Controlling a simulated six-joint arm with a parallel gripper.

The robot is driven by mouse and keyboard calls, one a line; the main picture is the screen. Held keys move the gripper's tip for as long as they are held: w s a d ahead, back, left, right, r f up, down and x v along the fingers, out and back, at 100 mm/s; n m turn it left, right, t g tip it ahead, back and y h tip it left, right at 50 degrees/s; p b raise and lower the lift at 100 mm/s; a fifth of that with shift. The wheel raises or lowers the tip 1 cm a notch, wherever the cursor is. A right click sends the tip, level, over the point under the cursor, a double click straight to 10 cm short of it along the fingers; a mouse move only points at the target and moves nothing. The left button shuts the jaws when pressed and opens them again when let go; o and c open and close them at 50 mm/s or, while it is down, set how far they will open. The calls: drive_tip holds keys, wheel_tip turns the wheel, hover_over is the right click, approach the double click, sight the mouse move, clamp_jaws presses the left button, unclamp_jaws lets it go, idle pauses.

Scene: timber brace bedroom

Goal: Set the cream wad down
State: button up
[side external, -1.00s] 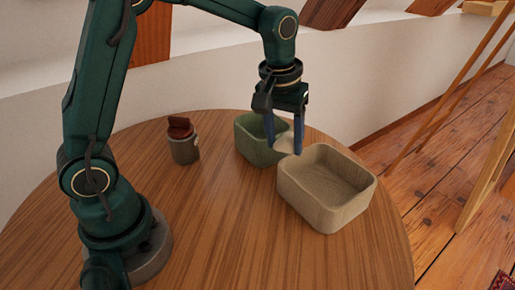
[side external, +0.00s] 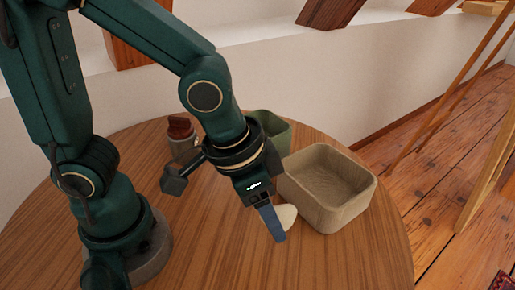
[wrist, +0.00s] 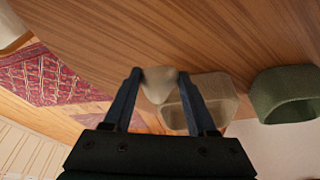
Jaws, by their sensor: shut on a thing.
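The cream wad (side external: 287,217) is held in my gripper (side external: 275,222), which is shut on it. In the side view the fingers point down and tilt to the right, in front of the beige bin; part of the wad is hidden behind a finger. In the wrist view the wad (wrist: 159,83) sits between the two fingertips (wrist: 160,80). I cannot tell exactly how high it is above the wooden table (side external: 215,255).
The beige bin (side external: 345,205) stands on the table just right of my gripper and looks empty. A green bin (side external: 281,137) stands behind, partly hidden by my arm. A grey pot (side external: 182,147) with a brown top is at the back left. The front table area is clear.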

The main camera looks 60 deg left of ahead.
hover_over(282, 289)
drive_tip(key=s+d, duration=0.1)
wheel_tip(282, 289, down, 5)
drive_tip(key=shift+s+r, duration=0.1)
drive_tip(key=shift+f, duration=1.95)
drive_tip(key=shift+f, duration=0.25)
drive_tip(key=shift+f, duration=0.15)
drive_tip(key=o, duration=1.3)
